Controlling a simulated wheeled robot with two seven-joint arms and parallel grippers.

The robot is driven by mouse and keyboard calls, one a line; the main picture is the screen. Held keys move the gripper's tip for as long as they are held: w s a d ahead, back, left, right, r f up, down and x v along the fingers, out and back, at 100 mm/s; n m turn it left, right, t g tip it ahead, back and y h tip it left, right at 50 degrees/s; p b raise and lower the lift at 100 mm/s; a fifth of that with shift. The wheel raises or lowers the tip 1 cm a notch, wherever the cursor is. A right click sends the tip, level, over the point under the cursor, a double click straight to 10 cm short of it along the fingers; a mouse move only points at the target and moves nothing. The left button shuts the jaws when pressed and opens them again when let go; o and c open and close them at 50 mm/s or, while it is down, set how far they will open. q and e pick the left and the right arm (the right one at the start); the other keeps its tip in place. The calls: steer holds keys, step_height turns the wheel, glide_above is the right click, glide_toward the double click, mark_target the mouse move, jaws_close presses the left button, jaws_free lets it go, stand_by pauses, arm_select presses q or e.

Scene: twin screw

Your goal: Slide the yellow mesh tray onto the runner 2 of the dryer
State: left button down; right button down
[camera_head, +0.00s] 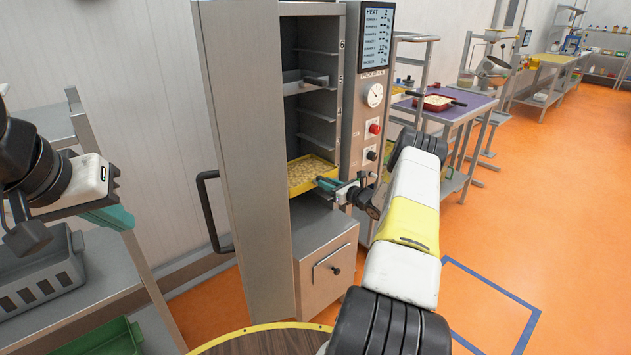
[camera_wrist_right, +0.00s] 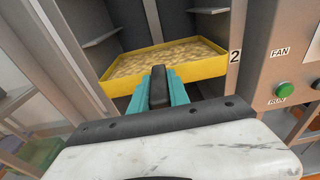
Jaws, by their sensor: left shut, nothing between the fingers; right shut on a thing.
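The yellow mesh tray (camera_head: 313,174), filled with pale pieces, is inside the dryer (camera_head: 250,150) at its lower opening. In the right wrist view the tray (camera_wrist_right: 205,72) sits level beside the number 2, with its front edge near the opening. My right gripper (camera_head: 326,183) is shut on the tray's front; its teal fingers (camera_wrist_right: 159,90) meet there and hide part of the rim. My left gripper (camera_head: 118,217) is shut and empty at the far left, away from the dryer. I cannot see the runner under the tray.
The dryer door stands open on the left with a black handle (camera_head: 208,212). Empty runners show above the tray. A control panel (camera_head: 372,100) borders the opening on the right. A grey crate (camera_head: 40,285) and a green bin (camera_head: 105,338) are at the left. A round wooden table (camera_head: 265,343) is in front.

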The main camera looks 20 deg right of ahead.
mark_target(316, 179)
steer(key=shift+r+x, duration=0.2)
steer(key=shift+x, duration=0.9)
steer(key=shift+r+x, duration=0.15)
steer(key=shift+x, duration=0.9)
steer(key=shift+r+x, duration=0.2)
steer(key=shift+x, duration=0.9)
steer(key=shift+w, duration=0.1)
steer(key=shift+f, duration=0.5)
steer(key=c, duration=1.2)
jaws_free()
steer(key=shift+o, duration=0.2)
steer(key=shift+f, duration=0.2)
steer(key=v, duration=0.8)
steer(key=f+v, duration=0.1)
steer(key=v, duration=0.7)
steer(key=shift+s, duration=0.45)
